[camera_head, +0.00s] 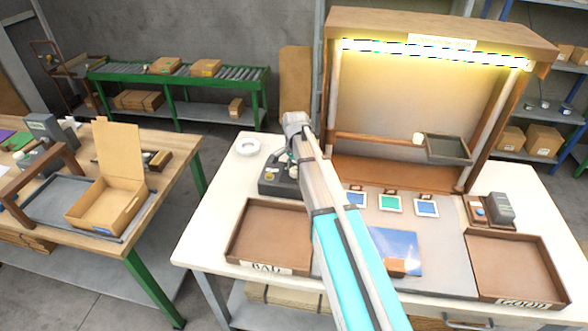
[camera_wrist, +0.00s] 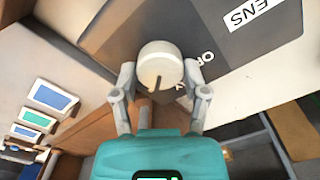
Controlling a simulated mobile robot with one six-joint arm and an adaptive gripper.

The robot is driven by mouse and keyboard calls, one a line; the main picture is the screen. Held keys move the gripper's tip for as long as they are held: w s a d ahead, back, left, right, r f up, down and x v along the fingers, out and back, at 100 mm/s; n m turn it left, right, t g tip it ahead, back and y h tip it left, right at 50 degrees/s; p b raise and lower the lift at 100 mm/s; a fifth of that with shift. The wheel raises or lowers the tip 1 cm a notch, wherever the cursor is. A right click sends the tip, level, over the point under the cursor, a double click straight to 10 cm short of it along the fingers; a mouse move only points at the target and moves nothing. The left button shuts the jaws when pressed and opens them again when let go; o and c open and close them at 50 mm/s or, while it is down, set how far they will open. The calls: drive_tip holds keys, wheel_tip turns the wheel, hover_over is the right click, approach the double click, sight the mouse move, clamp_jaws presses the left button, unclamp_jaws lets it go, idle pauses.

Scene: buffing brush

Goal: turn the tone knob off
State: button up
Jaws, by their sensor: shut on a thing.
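A round white knob (camera_wrist: 160,62) with a dark pointer line stands on a dark grey panel (camera_wrist: 215,45) in the wrist view. The line points toward the bottom of that picture. Part of a white label ending in "ENS" and letters that look like "OF" show on the panel. My gripper (camera_wrist: 160,74) is shut on the knob, one finger on each side. In the head view the dark control box (camera_head: 270,187) sits on the white bench behind the BAD tray.
The BAD tray (camera_head: 234,250) is at the bench's front left, the GOOD tray (camera_head: 512,299) at front right. Several colour cards and a blue picture (camera_head: 408,246) lie between. A lit wooden hood (camera_head: 440,40) rises at the back.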

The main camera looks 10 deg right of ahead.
drive_tip(key=shift+a, duration=0.1)
drive_tip(key=shift+c, duration=0.2)
drive_tip(key=shift+n, duration=0.3)
drive_tip(key=n, duration=0.3)
drive_tip(key=shift+n, duration=0.4)
drive_tip(key=n, duration=0.5)
drive_tip(key=shift+w+n, duration=0.1)
drive_tip(key=shift+n, duration=0.2)
drive_tip(key=n, duration=1)
